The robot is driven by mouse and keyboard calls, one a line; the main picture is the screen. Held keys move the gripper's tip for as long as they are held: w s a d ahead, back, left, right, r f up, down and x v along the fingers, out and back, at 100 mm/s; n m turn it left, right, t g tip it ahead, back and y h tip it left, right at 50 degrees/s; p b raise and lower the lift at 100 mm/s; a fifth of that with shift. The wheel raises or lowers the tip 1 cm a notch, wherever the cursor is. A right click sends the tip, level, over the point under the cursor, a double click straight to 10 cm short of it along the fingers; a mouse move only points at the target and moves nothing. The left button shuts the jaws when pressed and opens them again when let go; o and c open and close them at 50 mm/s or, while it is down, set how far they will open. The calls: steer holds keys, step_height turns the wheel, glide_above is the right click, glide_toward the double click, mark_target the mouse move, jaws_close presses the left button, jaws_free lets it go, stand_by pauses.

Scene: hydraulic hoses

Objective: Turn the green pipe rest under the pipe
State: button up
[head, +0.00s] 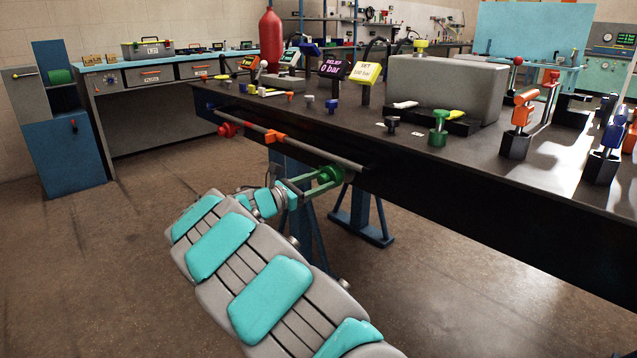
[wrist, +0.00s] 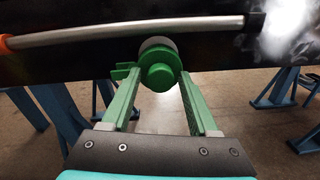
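The green pipe rest (head: 329,174) is on the front side of the dark bench, near the right end of the grey pipe (head: 318,152). In the wrist view the green pipe rest (wrist: 160,74) shows a round knob, with a small green tab sticking out to its left. The pipe (wrist: 120,33) runs above it, with a visible gap between tab and pipe. My gripper (wrist: 158,80) has its two green fingers apart, one on each side of the knob. I see no clear contact. In the head view my gripper (head: 313,180) reaches the rest from the lower left.
A red rest (head: 228,129) and an orange rest (head: 275,137) are further left along the pipe. The bench top (head: 455,160) carries gauges, a grey block and coloured valves. Blue trestle legs (head: 360,215) stand below. The floor in front is clear.

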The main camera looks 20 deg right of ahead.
jaws_close()
stand_by(0.5)
steer(key=m+b, duration=0.3)
steer(key=shift+d+f+m, duration=0.1)
steer(key=shift+f+m, duration=0.05)
steer(key=shift+m, duration=0.15)
steer(key=m+b, duration=0.5)
steer(key=shift+f+b, duration=0.15)
steer(key=shift+b, duration=0.2)
steer(key=m+b, duration=0.5)
steer(key=shift+m+y+b, duration=0.3)
steer(key=shift+b, duration=0.05)
steer(key=shift+m+b, duration=1.5)
steer(key=shift+m, duration=0.2)
steer(key=shift+r, duration=0.2)
